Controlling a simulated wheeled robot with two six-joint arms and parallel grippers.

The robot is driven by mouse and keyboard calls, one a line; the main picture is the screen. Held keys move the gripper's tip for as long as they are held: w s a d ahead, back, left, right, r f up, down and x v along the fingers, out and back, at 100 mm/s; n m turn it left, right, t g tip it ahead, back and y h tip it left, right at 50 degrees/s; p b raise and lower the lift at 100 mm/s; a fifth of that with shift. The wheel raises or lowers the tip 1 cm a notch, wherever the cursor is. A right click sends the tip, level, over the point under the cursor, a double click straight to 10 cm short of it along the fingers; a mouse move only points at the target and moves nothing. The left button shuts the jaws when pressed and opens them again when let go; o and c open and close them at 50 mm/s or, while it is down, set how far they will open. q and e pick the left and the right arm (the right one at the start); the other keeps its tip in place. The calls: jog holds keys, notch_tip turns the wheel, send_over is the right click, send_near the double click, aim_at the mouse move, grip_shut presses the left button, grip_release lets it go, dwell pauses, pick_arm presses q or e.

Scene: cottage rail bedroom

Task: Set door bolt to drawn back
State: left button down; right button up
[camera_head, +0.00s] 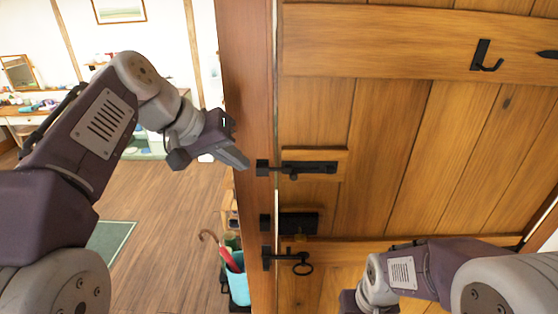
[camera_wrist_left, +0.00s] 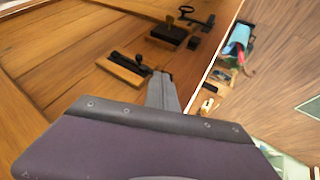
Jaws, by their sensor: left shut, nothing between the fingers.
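The black door bolt (camera_head: 308,168) lies level on a small wooden block on the plank door; it also shows in the wrist view (camera_wrist_left: 128,66). Its bar seems to reach left across the gap to the black keep (camera_head: 262,168) on the door frame. My left gripper (camera_head: 243,162) is shut and empty, just left of the keep in the head view. Its fingers (camera_wrist_left: 163,92) point toward the door edge in the wrist view, covering part of the space beside the bolt. My right gripper (camera_head: 350,302) is at the bottom edge, its fingertips cut off.
Below the bolt are a black lock box (camera_head: 298,222) and a ring-handled latch (camera_head: 300,262). A coat hook (camera_head: 486,58) juts from the upper door. The wooden door frame (camera_head: 250,110) stands beside the door. A blue umbrella bin (camera_head: 238,284) is on the floor at left.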

pick_arm(q)
jog(key=w+d+f+p, duration=0.3)
jog(key=w+d+f, duration=0.2)
jog(key=d+f, duration=0.2)
jog(key=shift+w+d+f, duration=0.25)
jog(key=shift+d+f, duration=0.05)
jog(key=shift+d, duration=0.4)
pick_arm(e)
jog(key=r, duration=0.3)
jog(key=shift+w+r, duration=0.1)
jog(key=shift+w, duration=0.2)
jog(key=shift+a, duration=0.1)
